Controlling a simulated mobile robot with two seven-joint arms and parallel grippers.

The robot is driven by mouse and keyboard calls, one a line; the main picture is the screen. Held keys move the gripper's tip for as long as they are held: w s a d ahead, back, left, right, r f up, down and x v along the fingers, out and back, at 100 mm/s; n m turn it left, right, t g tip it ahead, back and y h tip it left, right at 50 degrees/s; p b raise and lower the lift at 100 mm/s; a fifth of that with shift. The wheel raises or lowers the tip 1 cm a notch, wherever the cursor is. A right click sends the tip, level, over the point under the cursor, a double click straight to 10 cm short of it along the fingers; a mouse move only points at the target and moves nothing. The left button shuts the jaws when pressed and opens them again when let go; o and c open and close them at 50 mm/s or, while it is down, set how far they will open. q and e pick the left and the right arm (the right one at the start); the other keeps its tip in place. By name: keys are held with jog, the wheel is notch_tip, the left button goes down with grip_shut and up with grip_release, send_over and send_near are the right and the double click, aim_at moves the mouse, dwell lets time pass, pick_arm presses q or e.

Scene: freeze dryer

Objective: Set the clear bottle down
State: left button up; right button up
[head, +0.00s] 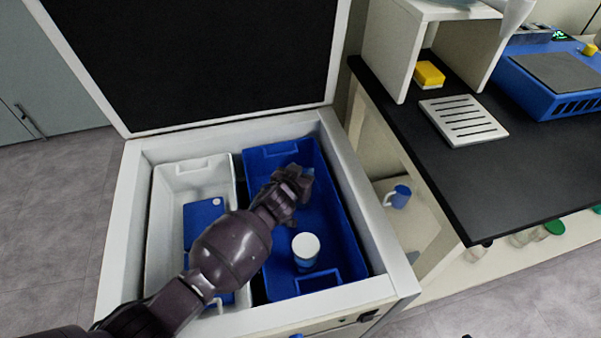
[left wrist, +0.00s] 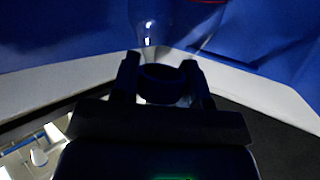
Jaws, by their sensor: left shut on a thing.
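My left gripper (head: 299,178) reaches down into the blue bin (head: 327,283) inside the open white chest. In the left wrist view the gripper (left wrist: 162,78) is shut on the dark neck or cap of the clear bottle (left wrist: 160,30). The bottle's transparent body extends past the fingers, against the blue of the bin. In the head view the bottle is hidden behind or too faint beside my gripper, so I cannot tell whether its base touches the bin floor. My right gripper is not in view.
A white-lidded container (head: 306,245) stands in the blue bin near my forearm. A white bin (head: 168,185) with a blue flat item (head: 203,215) is alongside. The raised chest lid (head: 200,60) stands behind. A black counter (head: 480,185) is to the right.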

pick_arm(q)
jog(key=shift+f, duration=0.15)
jog(key=o, duration=1)
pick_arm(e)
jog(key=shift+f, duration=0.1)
pick_arm(q)
jog(key=shift+r, duration=0.25)
jog(key=shift+s+a+r+p, duration=0.15)
jog(key=shift+r+p, duration=0.05)
jog(key=shift+p, duration=0.1)
jog(key=p+v, duration=0.7)
jog(key=v, duration=0.4)
jog(key=shift+s+f, duration=0.1)
jog(key=shift+s, duration=0.2)
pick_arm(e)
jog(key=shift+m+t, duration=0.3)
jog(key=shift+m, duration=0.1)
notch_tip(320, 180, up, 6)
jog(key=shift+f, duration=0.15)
